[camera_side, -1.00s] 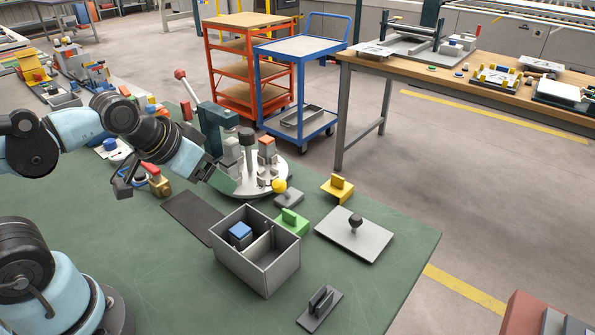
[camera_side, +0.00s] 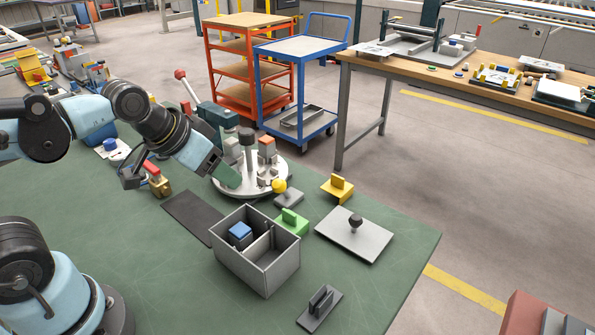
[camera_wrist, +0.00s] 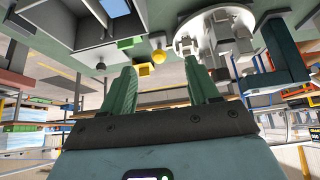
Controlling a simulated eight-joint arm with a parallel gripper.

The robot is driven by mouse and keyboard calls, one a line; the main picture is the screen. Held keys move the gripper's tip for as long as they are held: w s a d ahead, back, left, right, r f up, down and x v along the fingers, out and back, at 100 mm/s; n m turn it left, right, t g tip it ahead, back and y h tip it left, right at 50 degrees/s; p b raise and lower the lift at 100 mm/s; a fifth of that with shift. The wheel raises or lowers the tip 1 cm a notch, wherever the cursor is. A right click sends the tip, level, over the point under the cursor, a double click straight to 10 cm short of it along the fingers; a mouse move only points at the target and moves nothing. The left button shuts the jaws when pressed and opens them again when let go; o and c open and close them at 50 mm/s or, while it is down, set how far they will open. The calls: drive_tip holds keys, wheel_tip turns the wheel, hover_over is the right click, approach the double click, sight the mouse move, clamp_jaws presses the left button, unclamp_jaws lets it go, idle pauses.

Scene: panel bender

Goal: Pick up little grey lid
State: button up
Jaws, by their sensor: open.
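A small grey lid (camera_side: 290,199) with a yellow ball knob lies flat on the green bench, between the round turntable and the green lid. In the wrist view its yellow knob (camera_wrist: 158,56) shows between and beyond my fingertips. A darker grey lid (camera_side: 319,311) with an upright grip lies at the front. A larger light grey lid (camera_side: 345,243) with a black knob lies at the right. My gripper (camera_side: 229,179) is open and empty, in the air left of the small grey lid. Its two green fingers (camera_wrist: 160,72) are apart with nothing between them.
An open grey two-compartment box (camera_side: 246,270) holds a blue-topped block (camera_side: 240,233). A green lid (camera_side: 291,222) and yellow lid (camera_side: 338,188) lie nearby. The turntable (camera_side: 265,181) with upright posts stands close to my gripper.

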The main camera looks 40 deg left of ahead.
drive_tip(key=w+d+r+m+g+h, duration=0.2)
drive_tip(key=w+d+m, duration=0.1)
drive_tip(key=w+d, duration=0.35)
drive_tip(key=m+g+h, duration=0.2)
drive_tip(key=m, duration=0.1)
approach(352, 216)
drive_tip(key=x, duration=1)
drive_tip(key=shift+c, duration=0.2)
drive_tip(key=c, duration=1)
